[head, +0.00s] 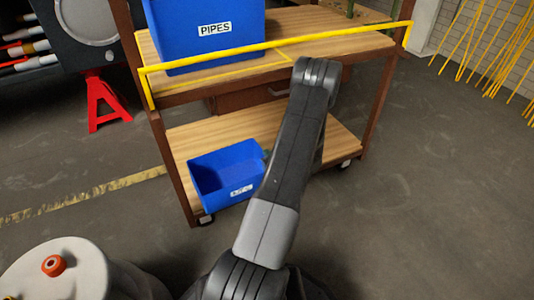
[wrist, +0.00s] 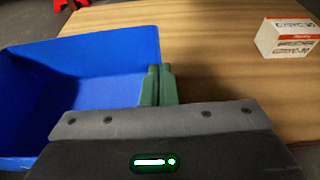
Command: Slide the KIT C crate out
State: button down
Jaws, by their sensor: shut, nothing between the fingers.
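A blue open crate (head: 215,175) sits on the lower wooden shelf of the cart, at its left front. Its white label is too small to read surely. Its inside looks empty in the wrist view (wrist: 80,62), where it fills the left side. My gripper (wrist: 158,72) shows there as two green fingers, shut together with nothing between them. They are at the crate's right wall and cover part of it; I cannot tell whether they touch it.
A white and red box (wrist: 288,37) stands on wood at the right. A blue PIPES crate (head: 205,30) stands above, behind a yellow rail (head: 330,37).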

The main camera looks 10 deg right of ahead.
jog(key=shift+s+r, duration=0.2)
jog(key=shift+s, duration=0.05)
jog(key=s+d+p, duration=0.3)
jog(key=s, duration=0.8)
jog(key=shift+d+r, duration=0.2)
jog(key=shift+d, duration=0.2)
jog(key=r+b+x, duration=0.1)
jog(key=x, duration=0.3)
jog(key=b+x, duration=0.1)
jog(key=x, duration=0.2)
jog(key=w+r+b+x, duration=0.1)
jog(key=x, duration=0.3)
jog(key=shift+w+a+r, duration=0.15)
jog(key=shift+w+r, duration=0.1)
jog(key=shift+w, duration=0.1)
jog(key=shift+a, duration=0.1)
jog(key=shift+s+a+f, duration=0.1)
jog(key=shift+a+f, duration=0.05)
